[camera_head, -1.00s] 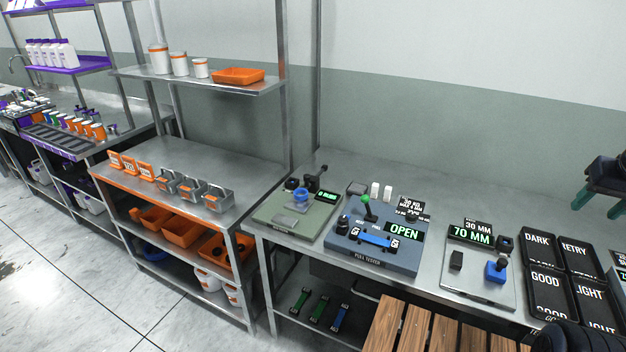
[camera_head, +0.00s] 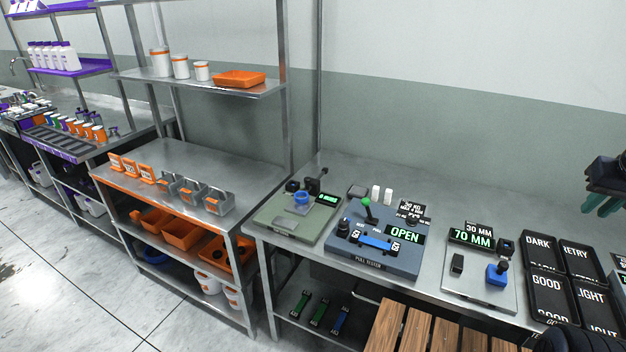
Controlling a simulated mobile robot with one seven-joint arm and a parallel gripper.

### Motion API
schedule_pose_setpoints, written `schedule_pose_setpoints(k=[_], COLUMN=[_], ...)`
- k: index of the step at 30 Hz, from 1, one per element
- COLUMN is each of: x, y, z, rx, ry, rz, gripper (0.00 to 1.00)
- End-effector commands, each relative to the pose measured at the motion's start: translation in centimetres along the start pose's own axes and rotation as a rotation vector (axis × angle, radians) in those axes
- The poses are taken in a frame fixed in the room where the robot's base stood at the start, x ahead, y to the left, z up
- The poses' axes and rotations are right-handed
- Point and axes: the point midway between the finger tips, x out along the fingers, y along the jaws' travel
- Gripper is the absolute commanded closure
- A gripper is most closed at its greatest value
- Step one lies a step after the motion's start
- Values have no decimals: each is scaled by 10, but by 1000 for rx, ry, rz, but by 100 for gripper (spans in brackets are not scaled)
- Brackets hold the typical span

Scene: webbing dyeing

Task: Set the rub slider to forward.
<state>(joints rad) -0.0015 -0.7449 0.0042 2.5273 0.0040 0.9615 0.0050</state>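The grey-green device (camera_head: 262,216) at the left end of the steel bench seems to be the rub tester; its front label is too small to read. It carries a blue round part (camera_head: 302,198), a black part with an arm (camera_head: 313,184) and a small green-lit display (camera_head: 327,199). I cannot tell which part is the slider or its position. My gripper (camera_head: 601,205) hangs at the right edge, far from this device. Its two teal fingers are apart, with nothing seen between them.
A blue-grey pull tester (camera_head: 372,258) with a green-knobbed lever and an OPEN display stands beside it. Further right are a 70 MM device (camera_head: 478,284) and black labelled trays (camera_head: 548,293). A wooden slatted surface (camera_head: 425,330) lies in front. Shelving (camera_head: 190,170) stands left.

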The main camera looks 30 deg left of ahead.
Motion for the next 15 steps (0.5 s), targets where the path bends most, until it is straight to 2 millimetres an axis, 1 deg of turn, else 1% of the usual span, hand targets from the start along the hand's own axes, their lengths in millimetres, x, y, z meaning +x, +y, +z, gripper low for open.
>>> schedule_pose_setpoints(k=[1, 2, 3, 8, 15], x=[-1, -2, -3, -9, -13], y=[-2, -4, -6, -21, -51], z=[-5, -9, -15, -46, -98], rx=[0, 2, 4, 22, 48], ry=[-4, -7, -13, -43, -92], rz=[-4, -6, -11, -32, -64], gripper=[93, 99, 100, 100, 100])
